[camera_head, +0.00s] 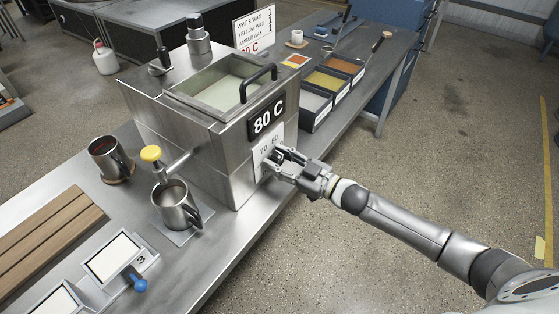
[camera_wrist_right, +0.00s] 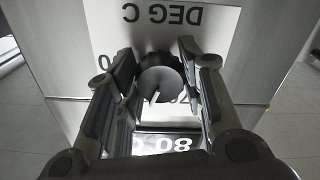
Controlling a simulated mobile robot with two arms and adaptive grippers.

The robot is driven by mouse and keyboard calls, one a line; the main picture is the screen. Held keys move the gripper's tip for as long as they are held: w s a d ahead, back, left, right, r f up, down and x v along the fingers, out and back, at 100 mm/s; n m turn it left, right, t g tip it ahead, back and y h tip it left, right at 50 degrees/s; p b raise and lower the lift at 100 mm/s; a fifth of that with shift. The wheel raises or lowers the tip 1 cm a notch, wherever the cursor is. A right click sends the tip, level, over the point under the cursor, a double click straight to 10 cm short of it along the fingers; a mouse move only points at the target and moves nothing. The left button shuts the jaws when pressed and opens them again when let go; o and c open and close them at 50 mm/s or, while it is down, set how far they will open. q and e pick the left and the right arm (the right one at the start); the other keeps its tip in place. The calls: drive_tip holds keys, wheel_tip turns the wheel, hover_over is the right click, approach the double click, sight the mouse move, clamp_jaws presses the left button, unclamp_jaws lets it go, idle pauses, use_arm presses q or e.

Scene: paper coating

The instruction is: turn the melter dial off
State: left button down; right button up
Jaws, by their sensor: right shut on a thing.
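The steel wax melter (camera_head: 185,115) stands on the bench, its open tank (camera_head: 222,85) holding pale wax. Its black sign (camera_head: 267,119) reads 80 C. Below it is a white dial plate (camera_head: 266,145) with numbers. My right gripper (camera_head: 277,158) reaches this plate from the right and hides the dial in the head view. In the right wrist view the round dark dial (camera_wrist_right: 161,78) sits between the fingers of my right gripper (camera_wrist_right: 158,88), which is shut on it. A light pointer mark on the dial points down and slightly left there. My left gripper is not in view.
A yellow-knobbed spout (camera_head: 151,154) sticks out over a metal jug (camera_head: 175,205) left of my right gripper. A mug (camera_head: 106,158) stands further left. Wax bins (camera_head: 328,85) line the bench behind. The floor beside my right arm is clear.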

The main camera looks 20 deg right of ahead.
drive_tip(key=n+b, duration=0.1)
drive_tip(key=n, duration=0.4)
drive_tip(key=shift+f+n, duration=0.1)
drive_tip(key=shift+n, duration=0.2)
drive_tip(key=n+b, duration=0.2)
drive_tip(key=n, duration=0.3)
drive_tip(key=n+b, duration=0.2)
drive_tip(key=n, duration=0.4)
drive_tip(key=n+b, duration=0.2)
drive_tip(key=n, duration=0.3)
drive_tip(key=shift+n, duration=0.3)
drive_tip(key=o, duration=1)
drive_tip(key=shift+o, duration=0.2)
